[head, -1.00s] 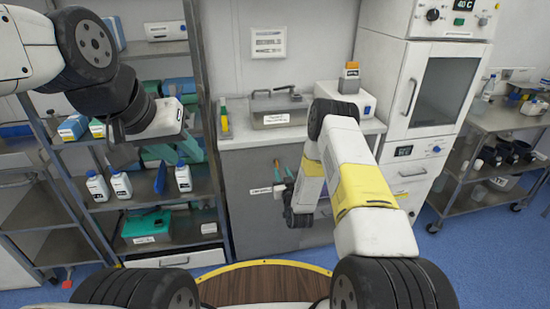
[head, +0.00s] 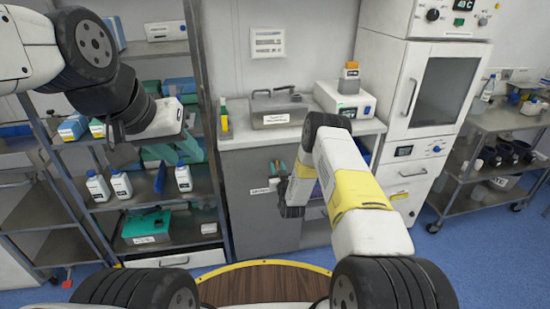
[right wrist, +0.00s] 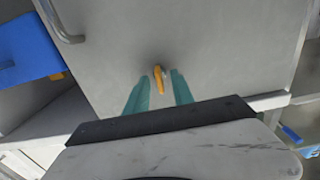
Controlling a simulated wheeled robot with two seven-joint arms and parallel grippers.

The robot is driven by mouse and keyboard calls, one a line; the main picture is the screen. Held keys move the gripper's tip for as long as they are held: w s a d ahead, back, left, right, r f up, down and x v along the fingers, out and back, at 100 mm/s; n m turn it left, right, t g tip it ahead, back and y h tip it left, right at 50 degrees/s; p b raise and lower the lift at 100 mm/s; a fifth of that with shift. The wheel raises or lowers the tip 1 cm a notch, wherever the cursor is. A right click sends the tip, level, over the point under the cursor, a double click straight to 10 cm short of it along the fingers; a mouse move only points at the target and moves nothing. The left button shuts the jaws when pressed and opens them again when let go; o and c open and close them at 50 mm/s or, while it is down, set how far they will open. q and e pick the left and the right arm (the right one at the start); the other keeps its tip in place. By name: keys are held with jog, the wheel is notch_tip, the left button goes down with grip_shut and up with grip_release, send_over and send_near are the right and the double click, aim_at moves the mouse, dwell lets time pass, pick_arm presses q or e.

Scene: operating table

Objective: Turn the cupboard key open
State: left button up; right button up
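The cupboard (head: 262,215) under the counter has a plain grey door, which also fills the right wrist view (right wrist: 200,50). The orange-yellow key (right wrist: 160,79) stands out from this door. My right gripper (right wrist: 158,88) is open, with its two teal fingers on either side of the key and a gap showing at each side. In the head view my right gripper (head: 278,167) is at the door front, and the key is too small to make out there. My left gripper (head: 116,132) hangs in front of the shelves at left; its finger opening is not clear.
A shelf rack with white bottles (head: 121,184) and a green box (head: 147,226) stands left of the cupboard. A door handle (right wrist: 62,22) shows near the key. An open compartment is at the cupboard's right.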

jog(key=shift+c, duration=0.4)
grip_shut()
jog(key=shift+d+f+m, duration=0.1)
jog(key=shift+m, duration=4.35)
jog(key=shift+d+f+m, duration=0.1)
jog(key=shift+m, duration=4.35)
